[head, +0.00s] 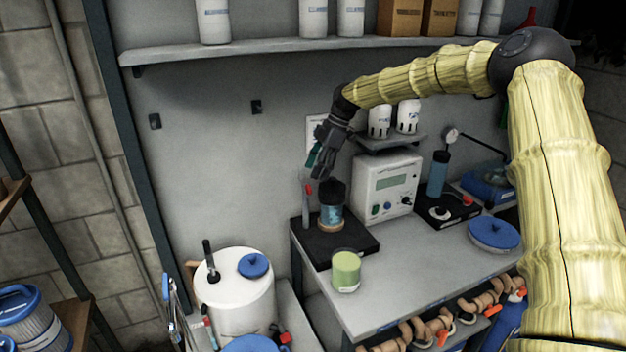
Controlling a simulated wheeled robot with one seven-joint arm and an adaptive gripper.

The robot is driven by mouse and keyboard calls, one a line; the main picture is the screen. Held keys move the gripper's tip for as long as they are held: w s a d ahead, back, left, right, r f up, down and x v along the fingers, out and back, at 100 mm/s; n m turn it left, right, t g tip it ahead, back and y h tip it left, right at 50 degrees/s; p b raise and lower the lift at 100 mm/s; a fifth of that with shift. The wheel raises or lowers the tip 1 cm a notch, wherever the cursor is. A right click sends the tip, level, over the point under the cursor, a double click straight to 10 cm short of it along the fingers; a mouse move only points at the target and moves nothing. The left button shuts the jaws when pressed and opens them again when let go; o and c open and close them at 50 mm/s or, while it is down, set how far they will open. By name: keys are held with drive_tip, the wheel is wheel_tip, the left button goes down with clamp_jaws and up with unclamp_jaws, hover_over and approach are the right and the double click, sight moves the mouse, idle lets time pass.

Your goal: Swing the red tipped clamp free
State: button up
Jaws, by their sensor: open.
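A slim upright grey clamp with a red tip (308,190) stands on a black base plate (355,247) on the grey bench. It is just left of a blue clear cylinder (331,215) with a black top. I cannot tell whether the clamp touches the cylinder. My gripper (316,163) is open and empty, pointing down, a little above and to the right of the red tip. Its green-edged fingers appear apart from the clamp, though the depth gap is hard to judge.
A green cup (346,271) stands at the base plate's front edge. A white instrument box (385,187) is close right of the cylinder, with a small shelf (392,142) above it. A white tank (237,300) stands front left.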

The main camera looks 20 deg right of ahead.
drive_tip(key=v, duration=0.6)
drive_tip(key=shift+d, duration=0.1)
idle(0.4)
